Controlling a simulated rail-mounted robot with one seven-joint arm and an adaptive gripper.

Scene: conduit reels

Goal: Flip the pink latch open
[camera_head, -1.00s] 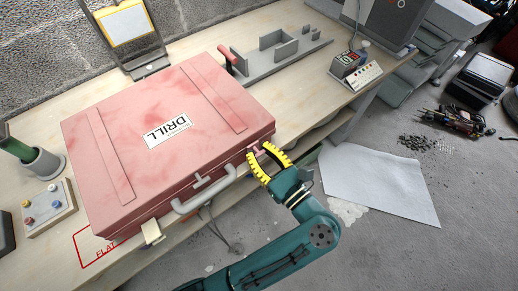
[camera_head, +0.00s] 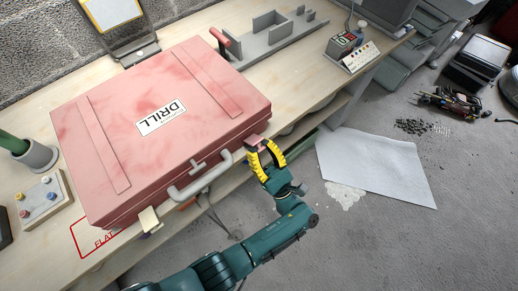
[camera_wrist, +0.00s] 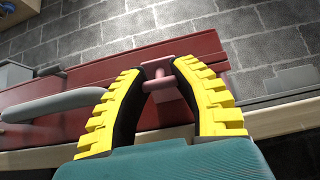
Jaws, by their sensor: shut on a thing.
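The pink drill case (camera_head: 205,110) lies closed on the bench, with a "DRILL" label on its lid. The pink latch (camera_head: 262,145) is at the right end of its front side. In the wrist view the latch (camera_wrist: 163,84) is a pink plate with a short bar, between my fingertips. My gripper (camera_head: 264,147) has yellow-ridged fingers closed around the latch from the front; it also shows in the wrist view (camera_wrist: 160,68). The fingers partly cover the latch, so its exact angle is hard to tell.
A grey handle (camera_head: 200,178) and a cream latch (camera_head: 149,219) are on the case's front side, left of my gripper. A button box (camera_head: 40,200) and a grey cup (camera_head: 37,156) stand left of the case. A grey fixture (camera_head: 270,42) stands behind it.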

